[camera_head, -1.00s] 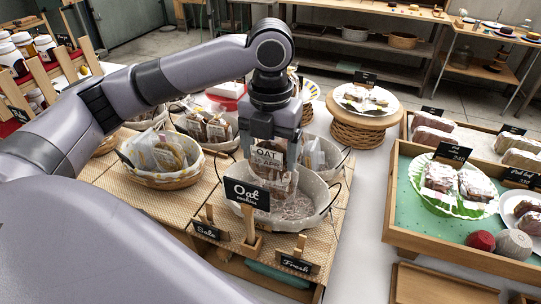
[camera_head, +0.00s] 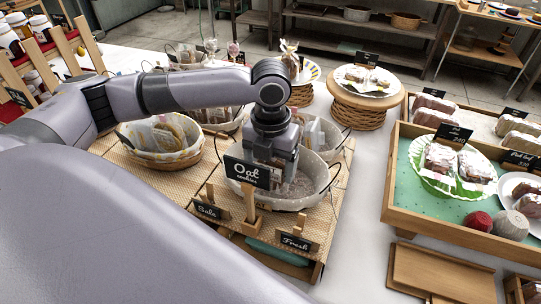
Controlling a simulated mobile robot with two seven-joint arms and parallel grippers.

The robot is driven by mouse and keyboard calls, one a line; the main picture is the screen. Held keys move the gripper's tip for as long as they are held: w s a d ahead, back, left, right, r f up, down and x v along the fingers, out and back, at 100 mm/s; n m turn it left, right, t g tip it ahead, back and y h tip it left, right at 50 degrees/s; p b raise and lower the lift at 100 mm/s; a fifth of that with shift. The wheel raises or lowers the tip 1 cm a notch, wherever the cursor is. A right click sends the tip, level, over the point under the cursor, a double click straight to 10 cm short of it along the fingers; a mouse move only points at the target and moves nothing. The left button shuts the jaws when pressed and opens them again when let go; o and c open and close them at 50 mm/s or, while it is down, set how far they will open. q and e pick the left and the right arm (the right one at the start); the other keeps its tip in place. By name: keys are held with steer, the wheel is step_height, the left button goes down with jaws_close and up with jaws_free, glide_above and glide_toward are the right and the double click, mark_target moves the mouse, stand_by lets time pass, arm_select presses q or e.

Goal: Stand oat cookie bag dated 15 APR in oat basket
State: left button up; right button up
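The oat basket (camera_head: 305,202) is a white-lined basket behind the black "Oat cookies" sign (camera_head: 247,172). My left gripper (camera_head: 272,165) reaches down into it from above. The sign hides its fingertips, so I cannot see whether they are open or shut. The oat cookie bag seen under the gripper earlier is hidden now behind the sign and gripper, and its date cannot be read. My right gripper is not in view.
A second basket (camera_head: 165,157) with bags stands to the left. "Sale" (camera_head: 211,211) and "Fresh" (camera_head: 296,243) signs stand in front. A round wicker stand (camera_head: 357,115) is behind right, and a wooden tray (camera_head: 440,240) with cakes is at right.

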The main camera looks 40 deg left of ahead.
arm_select(q)
steer(key=shift+f, duration=0.75)
stand_by(0.6)
steer(key=o, duration=0.7)
steer(key=shift+r, duration=0.1)
steer(key=shift+r, duration=6.05)
steer(key=shift+f, duration=0.1)
